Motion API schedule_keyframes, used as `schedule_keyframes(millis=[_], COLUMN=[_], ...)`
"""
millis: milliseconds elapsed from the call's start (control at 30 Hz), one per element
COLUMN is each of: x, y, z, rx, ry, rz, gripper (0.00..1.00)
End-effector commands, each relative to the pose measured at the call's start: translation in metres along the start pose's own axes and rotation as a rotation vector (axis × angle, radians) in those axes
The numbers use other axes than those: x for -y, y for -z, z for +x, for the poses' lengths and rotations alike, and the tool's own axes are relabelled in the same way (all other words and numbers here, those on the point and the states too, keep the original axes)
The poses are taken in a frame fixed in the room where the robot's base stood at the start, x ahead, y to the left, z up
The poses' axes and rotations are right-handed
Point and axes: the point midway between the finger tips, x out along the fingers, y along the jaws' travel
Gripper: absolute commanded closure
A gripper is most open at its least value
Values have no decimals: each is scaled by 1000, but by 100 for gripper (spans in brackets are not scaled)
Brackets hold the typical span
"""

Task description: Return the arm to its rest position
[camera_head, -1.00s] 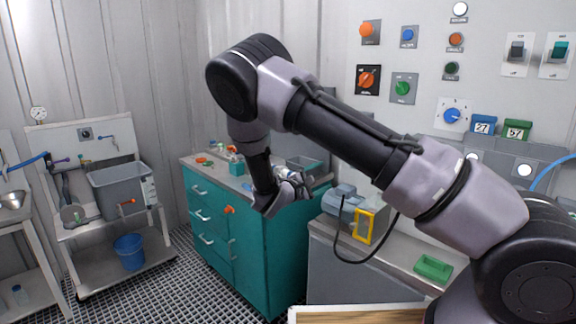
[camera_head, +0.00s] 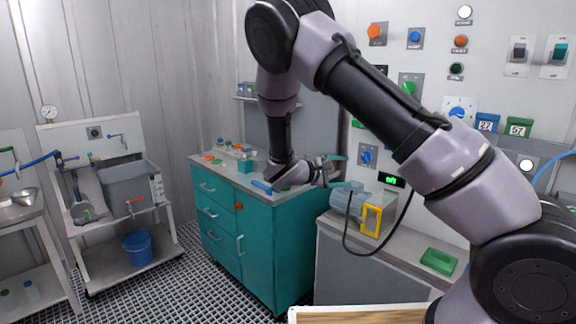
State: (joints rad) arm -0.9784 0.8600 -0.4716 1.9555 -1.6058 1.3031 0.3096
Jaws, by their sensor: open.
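My arm (camera_head: 385,120) reaches up from the lower right, bends at an elbow at the top, and hangs down over the teal cabinet. My gripper (camera_head: 325,170) is at its end, partly hidden by the wrist. It is seen small, above the right end of the cabinet top, and points to the right. I see nothing held in it.
A wall panel of knobs and switches stands behind the arm.

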Motion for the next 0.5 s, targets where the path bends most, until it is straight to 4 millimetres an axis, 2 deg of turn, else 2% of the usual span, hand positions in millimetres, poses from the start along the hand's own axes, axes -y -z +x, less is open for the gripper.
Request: schedule_keyframes(millis=[167, 300, 500], x=[-6, -10, -16], y=[-42, -88, -157], z=[14, 20, 12], rx=[56, 106, 144], ry=[180, 384, 701], rz=[100, 223, 442], gripper=[12, 12, 12])
